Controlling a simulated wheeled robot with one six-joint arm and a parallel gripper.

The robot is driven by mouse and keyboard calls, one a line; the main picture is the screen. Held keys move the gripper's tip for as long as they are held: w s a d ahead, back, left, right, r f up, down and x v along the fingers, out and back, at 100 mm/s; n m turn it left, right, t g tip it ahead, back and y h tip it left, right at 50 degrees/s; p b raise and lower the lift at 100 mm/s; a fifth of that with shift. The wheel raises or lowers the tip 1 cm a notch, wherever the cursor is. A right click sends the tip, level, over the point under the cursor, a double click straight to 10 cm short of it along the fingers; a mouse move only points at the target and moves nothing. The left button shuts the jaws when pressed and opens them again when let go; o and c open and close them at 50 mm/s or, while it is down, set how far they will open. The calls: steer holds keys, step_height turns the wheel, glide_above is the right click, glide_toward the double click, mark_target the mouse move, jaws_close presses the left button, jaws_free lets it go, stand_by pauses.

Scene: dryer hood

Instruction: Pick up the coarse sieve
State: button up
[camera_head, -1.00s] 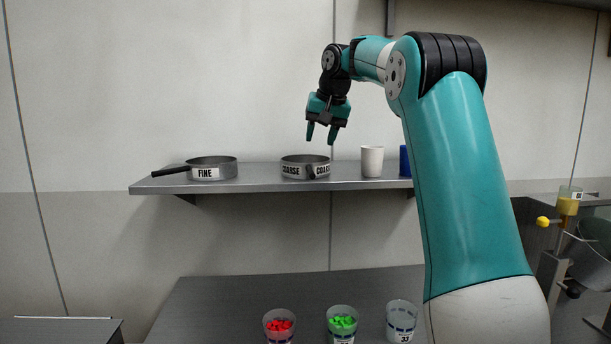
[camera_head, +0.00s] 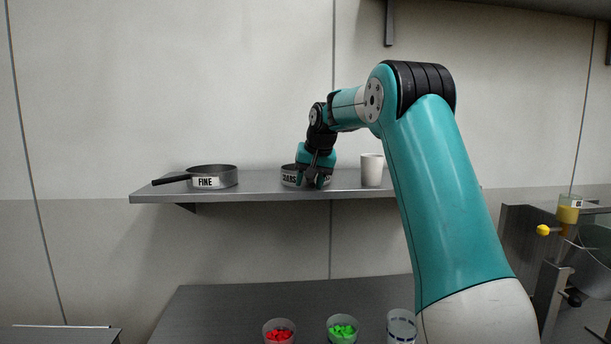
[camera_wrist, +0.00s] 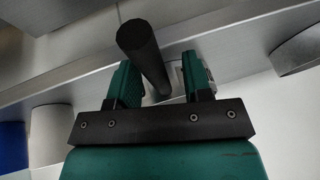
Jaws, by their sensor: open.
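The coarse sieve (camera_head: 289,176) sits on the wall shelf, a dark round pan with a white label, partly hidden by my gripper. My gripper (camera_head: 311,183) is open and lowered at the front of the sieve, pointing down. In the wrist view, the sieve's black handle (camera_wrist: 143,48) stands between the two green fingers of my gripper (camera_wrist: 158,70). A gap shows beside the handle, and I cannot tell whether either finger touches it. The sieve's body is mostly hidden there.
The fine sieve (camera_head: 222,176) is left on the shelf (camera_head: 260,189). A white cup (camera_head: 371,170) stands close right of my gripper; a blue cup (camera_wrist: 12,147) shows in the wrist view. Below, a bench (camera_head: 240,305) holds cups with red pieces (camera_head: 279,335) and green pieces (camera_head: 342,331).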

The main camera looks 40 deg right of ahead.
jaws_close()
steer(key=shift+r, duration=0.1)
